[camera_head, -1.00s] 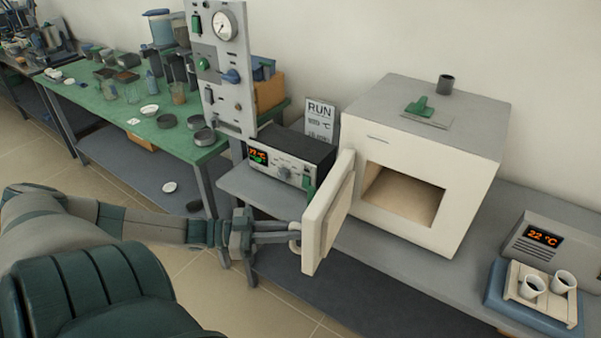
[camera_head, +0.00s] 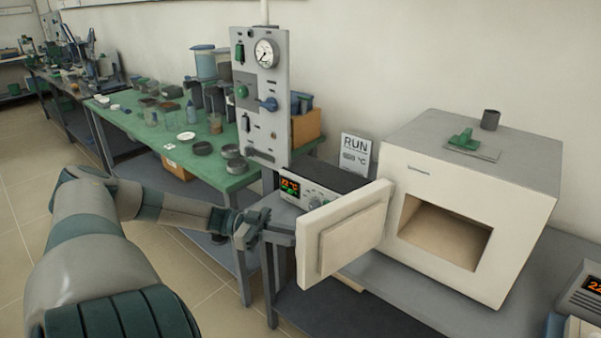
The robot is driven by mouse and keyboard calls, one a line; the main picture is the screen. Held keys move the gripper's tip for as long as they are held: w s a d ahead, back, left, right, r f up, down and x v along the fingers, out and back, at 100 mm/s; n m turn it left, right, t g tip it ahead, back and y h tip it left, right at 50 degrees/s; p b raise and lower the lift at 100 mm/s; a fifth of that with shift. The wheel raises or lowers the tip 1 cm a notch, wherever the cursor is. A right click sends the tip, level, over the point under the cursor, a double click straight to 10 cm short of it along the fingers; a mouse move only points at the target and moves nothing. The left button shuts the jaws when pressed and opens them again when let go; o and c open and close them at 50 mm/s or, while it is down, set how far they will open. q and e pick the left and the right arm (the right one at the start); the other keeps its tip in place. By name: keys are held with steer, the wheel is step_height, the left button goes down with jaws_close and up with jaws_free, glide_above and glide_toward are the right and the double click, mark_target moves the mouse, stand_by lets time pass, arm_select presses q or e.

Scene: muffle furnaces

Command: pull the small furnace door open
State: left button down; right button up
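The small furnace (camera_head: 460,200) is a white box with a grey top on the grey bench at the right. Its door (camera_head: 345,235) stands wide open, swung out to the left, with its inner face and raised panel toward me. The chamber (camera_head: 440,232) is exposed and looks empty. My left gripper (camera_head: 285,236) is at the free edge of the door, on its outer side. The fingertips and the handle are hidden behind the door, so I cannot see whether the fingers are closed on it. My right gripper is out of view.
A control box with a lit display (camera_head: 290,187) stands behind the door. A grey gauge panel (camera_head: 262,95) rises beside it. A green table (camera_head: 215,172) with dishes and jars is at the left. Another display unit (camera_head: 585,292) is at the right edge.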

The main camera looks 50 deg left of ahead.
arm_select(q)
steer(key=shift+w+a+r, duration=0.1)
steer(key=shift+w, duration=0.05)
steer(key=c, duration=1.8)
jaws_free()
steer(key=shift+c, duration=0.2)
steer(key=shift+o, duration=0.5)
steer(key=shift+w, duration=0.15)
steer(key=shift+s, duration=0.2)
steer(key=b+v, duration=0.1)
steer(key=v, duration=1.6)
steer(key=shift+a, duration=0.1)
